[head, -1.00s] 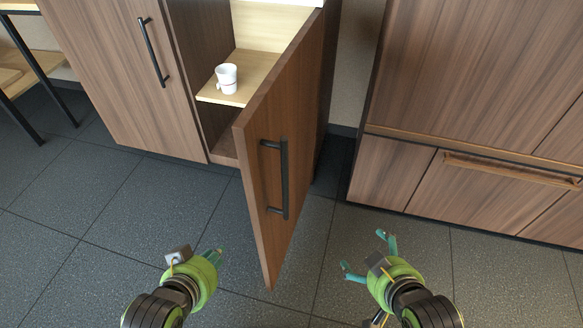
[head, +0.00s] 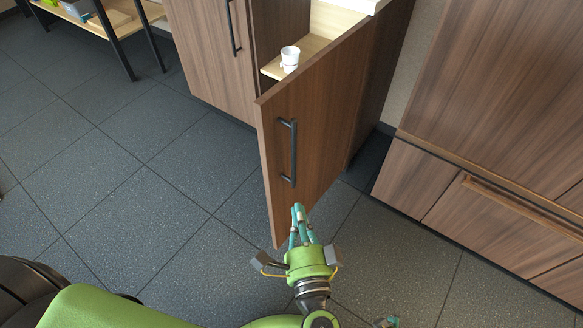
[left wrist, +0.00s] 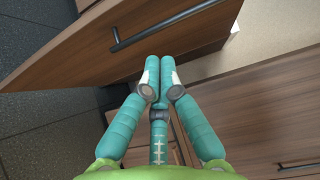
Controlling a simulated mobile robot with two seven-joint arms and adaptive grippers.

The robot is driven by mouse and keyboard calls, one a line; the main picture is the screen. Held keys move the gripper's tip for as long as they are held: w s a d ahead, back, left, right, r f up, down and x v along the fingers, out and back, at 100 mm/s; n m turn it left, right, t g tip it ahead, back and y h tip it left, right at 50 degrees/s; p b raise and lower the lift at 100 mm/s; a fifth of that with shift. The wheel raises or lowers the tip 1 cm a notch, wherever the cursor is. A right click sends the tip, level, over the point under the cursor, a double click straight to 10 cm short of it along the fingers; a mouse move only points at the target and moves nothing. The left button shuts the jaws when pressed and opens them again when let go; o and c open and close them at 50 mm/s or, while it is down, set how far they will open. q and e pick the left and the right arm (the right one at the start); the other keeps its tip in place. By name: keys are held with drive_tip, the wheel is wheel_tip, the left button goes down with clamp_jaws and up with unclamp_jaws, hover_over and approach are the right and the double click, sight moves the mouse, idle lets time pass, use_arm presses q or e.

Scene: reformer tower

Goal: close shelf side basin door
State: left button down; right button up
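The shelf side basin door (head: 325,125) is brown wood with a dark bar handle (head: 288,150). It stands open, swung out from its cabinet, and hides part of the interior. My left gripper (head: 298,208) has its teal fingers together, empty, in front of the door's lower part, below the handle. I cannot tell if it touches the door. In the left wrist view the shut fingers (left wrist: 160,65) point toward the wooden door (left wrist: 80,45), and its handle (left wrist: 165,24) shows beyond them. Only a teal fingertip of my right gripper (head: 386,322) shows at the bottom edge.
A white cup (head: 290,58) stands on a light wooden shelf (head: 272,68) inside the cabinet. The neighbouring closed door (head: 205,45) is at its left. A drawer cabinet (head: 440,190) stands at right, a dark-legged rack (head: 125,45) at upper left. The tiled floor at left is clear.

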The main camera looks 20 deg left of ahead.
use_arm(q)
approach(278, 151)
drive_tip(key=w, duration=0.1)
drive_tip(key=w+d, duration=0.1)
drive_tip(key=w, duration=0.2)
drive_tip(key=shift+d+f+p, duration=0.2)
drive_tip(key=shift+d+p, duration=0.1)
drive_tip(key=shift+p, duration=0.05)
drive_tip(key=shift+w+a+p, duration=0.2)
drive_tip(key=shift+w+a, duration=0.1)
drive_tip(key=shift+a, duration=0.6)
drive_tip(key=shift+w+a+p, duration=0.15)
drive_tip(key=shift+w+a, duration=0.15)
drive_tip(key=shift+a, duration=0.6)
use_arm(e)
drive_tip(key=shift+w+d+f+t, duration=0.2)
drive_tip(key=shift+f+t, duration=0.1)
drive_tip(key=shift+f, duration=0.3)
